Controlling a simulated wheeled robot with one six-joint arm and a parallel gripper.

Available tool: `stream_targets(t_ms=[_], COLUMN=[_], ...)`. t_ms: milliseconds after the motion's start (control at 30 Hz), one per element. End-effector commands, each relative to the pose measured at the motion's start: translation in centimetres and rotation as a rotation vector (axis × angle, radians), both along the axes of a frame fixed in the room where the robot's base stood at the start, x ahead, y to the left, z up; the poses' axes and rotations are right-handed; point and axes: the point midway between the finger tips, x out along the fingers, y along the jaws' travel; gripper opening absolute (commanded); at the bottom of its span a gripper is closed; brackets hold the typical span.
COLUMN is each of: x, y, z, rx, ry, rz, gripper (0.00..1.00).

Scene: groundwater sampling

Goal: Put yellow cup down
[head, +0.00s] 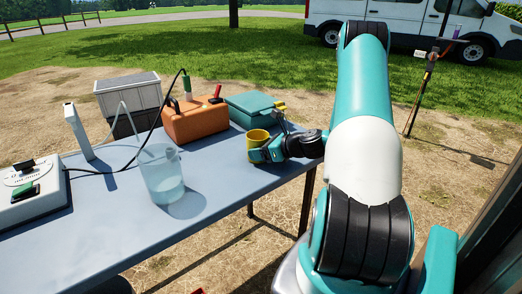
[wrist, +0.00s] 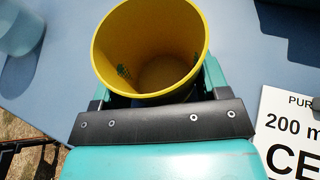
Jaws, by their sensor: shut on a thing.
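The yellow cup (head: 257,138) is upright near the front right part of the blue-grey table (head: 218,164). My gripper (head: 262,152) is shut on the cup, with its teal fingers around the lower part. In the wrist view the open mouth of the yellow cup (wrist: 150,45) faces the camera and its inside looks empty. The gripper's black bar (wrist: 165,122) hides the cup's near lower side. I cannot tell whether the cup's base touches the table.
A clear beaker of water (head: 162,174) stands left of the cup. An orange case (head: 195,119) and a teal box (head: 252,108) stand behind it. A white-and-grey box (head: 128,97) and a meter (head: 32,190) are further left. A printed white sign (wrist: 291,135) lies at right in the wrist view.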

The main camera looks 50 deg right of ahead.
Motion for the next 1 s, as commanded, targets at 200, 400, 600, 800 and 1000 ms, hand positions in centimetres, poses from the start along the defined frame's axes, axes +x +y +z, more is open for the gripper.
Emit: stream_targets(t_ms=[200,400,600,800,1000], x=[0.0,0.0,0.0,-2.2,-6.4], y=[0.0,0.0,0.0,-0.5,-1.2], z=[-0.3,-0.3,-0.1,1.0,2.8], rx=[0.002,0.001,0.000,0.001,0.000], ry=[0.001,0.001,0.000,0.002,0.001], rz=[0.000,0.001,0.001,-0.004,-0.007], gripper=[0.71,0.94,0.94,0.94,0.94])
